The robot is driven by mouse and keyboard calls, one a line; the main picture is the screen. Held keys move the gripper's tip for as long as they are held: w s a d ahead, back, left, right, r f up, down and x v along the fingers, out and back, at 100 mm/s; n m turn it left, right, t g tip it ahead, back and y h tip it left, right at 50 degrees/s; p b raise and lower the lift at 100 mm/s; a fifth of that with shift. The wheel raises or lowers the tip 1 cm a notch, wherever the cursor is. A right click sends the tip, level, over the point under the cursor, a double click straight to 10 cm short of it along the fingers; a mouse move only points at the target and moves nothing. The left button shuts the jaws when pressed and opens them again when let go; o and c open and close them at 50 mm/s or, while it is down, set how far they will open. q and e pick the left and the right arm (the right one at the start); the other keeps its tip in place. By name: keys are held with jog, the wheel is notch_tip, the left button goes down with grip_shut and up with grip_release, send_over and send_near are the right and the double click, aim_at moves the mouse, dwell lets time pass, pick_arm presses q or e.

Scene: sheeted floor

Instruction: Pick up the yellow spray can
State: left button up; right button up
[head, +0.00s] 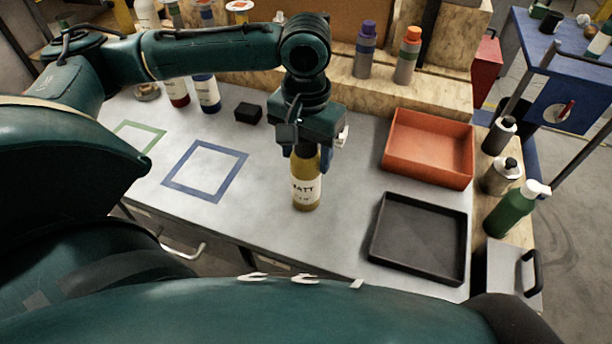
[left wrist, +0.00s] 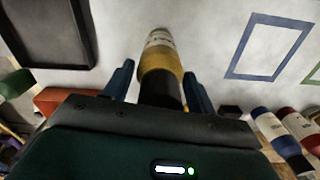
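The yellow spray can (head: 306,192) stands upright on the grey worktop, with a white label and a dark top. In the left wrist view the can (left wrist: 160,62) lies between the two blue fingers, with a visible gap on each side. My left gripper (head: 306,156) points down over the can from above, its fingers either side of the can's upper part. It is open. The gripper body hides part of the can's top in the head view. My right gripper is not in view.
An orange tray (head: 428,172) and a black tray (head: 393,262) sit to the right. A blue square outline (head: 178,188) and a green one (head: 155,146) mark the left worktop. A small black box (head: 248,113) is behind the can. Bottles stand along the back and right edges.

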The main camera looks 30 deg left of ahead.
pick_arm(q)
jog(key=c, duration=1.1)
jog(key=shift+o, duration=0.2)
jog(key=shift+r, duration=0.15)
